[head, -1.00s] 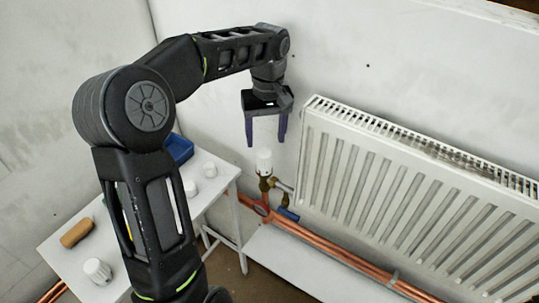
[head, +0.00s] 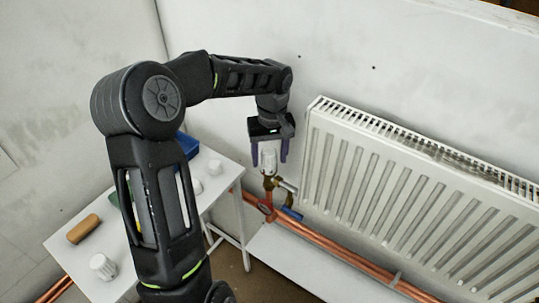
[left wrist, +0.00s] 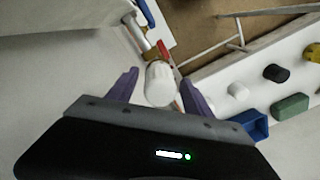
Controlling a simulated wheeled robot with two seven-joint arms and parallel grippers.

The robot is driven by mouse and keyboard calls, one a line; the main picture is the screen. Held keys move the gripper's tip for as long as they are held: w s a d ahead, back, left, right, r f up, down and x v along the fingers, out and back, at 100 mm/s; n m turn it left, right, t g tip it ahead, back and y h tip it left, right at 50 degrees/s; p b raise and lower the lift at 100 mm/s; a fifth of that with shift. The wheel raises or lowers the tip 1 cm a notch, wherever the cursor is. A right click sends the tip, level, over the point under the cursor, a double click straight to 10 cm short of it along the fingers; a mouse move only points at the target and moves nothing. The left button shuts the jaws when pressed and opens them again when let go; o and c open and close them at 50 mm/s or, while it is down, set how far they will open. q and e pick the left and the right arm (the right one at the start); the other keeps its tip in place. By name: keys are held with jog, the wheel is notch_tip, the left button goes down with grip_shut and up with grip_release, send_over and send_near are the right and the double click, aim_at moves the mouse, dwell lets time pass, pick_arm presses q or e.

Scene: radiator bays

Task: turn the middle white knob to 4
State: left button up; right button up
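A white knob (head: 268,157) sits on the brass valve (head: 271,182) at the left end of the radiator. It also shows in the left wrist view (left wrist: 160,86). My left gripper (head: 269,163) reaches down over it with one purple finger on each side. In the left wrist view the fingers (left wrist: 160,76) stand apart, with a gap visible between them and the knob. The knob's scale and number are too small to read. My right gripper is out of view.
The white radiator (head: 420,195) is close on the right, with copper pipes (head: 320,250) below. A white table (head: 215,190) at left holds loose white knobs, a brown cylinder (head: 84,229) and a blue bin (head: 187,146). In the wrist view, a green block (left wrist: 290,106) also lies there.

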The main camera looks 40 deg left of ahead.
pick_arm(q)
grip_shut()
dwell(0.4)
jog(key=shift+m, duration=0.4)
jog(key=m, duration=0.4)
jog(key=shift+a+m, duration=0.1)
jog(key=shift+m, duration=2.4)
jog(key=shift+o, duration=0.5)
grip_release()
jog(key=shift+s, duration=0.1)
